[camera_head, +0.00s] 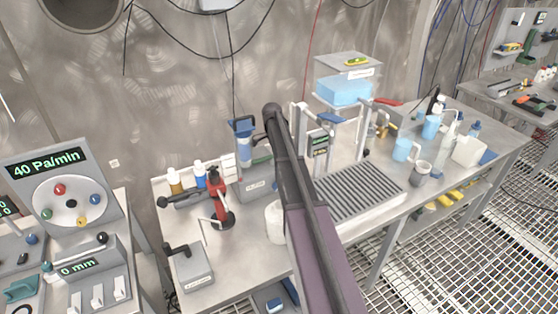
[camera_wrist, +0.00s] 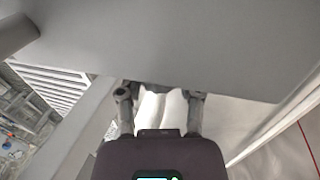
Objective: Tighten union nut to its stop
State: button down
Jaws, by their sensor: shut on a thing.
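My gripper (camera_wrist: 160,115) shows in the wrist view, its two dark fingers on either side of a pale white part (camera_wrist: 162,108) with a notched top edge. The gripper is shut on this part. I cannot tell from its shape whether it is the union nut. A wide grey surface (camera_wrist: 180,45) lies just past the fingertips and covers much of the view. In the head view my arm runs up over the steel bench, and I cannot make out my gripper there. No threads or stop of a union nut can be made out in either view.
The steel bench (camera_head: 238,293) carries a red stand (camera_head: 220,192), a ribbed tray (camera_head: 362,195), a blue-topped column (camera_head: 243,148), and cups and bottles at the right. A dial panel reading "40 Pa/min" (camera_head: 65,188) stands left. Grating floor (camera_head: 460,240) is free in front.

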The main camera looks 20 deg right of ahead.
jog(key=shift+g+b, duration=0.4)
jog(key=shift+g, duration=0.4)
jog(key=shift+c, duration=1.3)
grip_release()
jog(key=shift+s+t+p, duration=0.1)
jog(key=shift+t+p, duration=0.2)
jog(key=shift+p, duration=0.05)
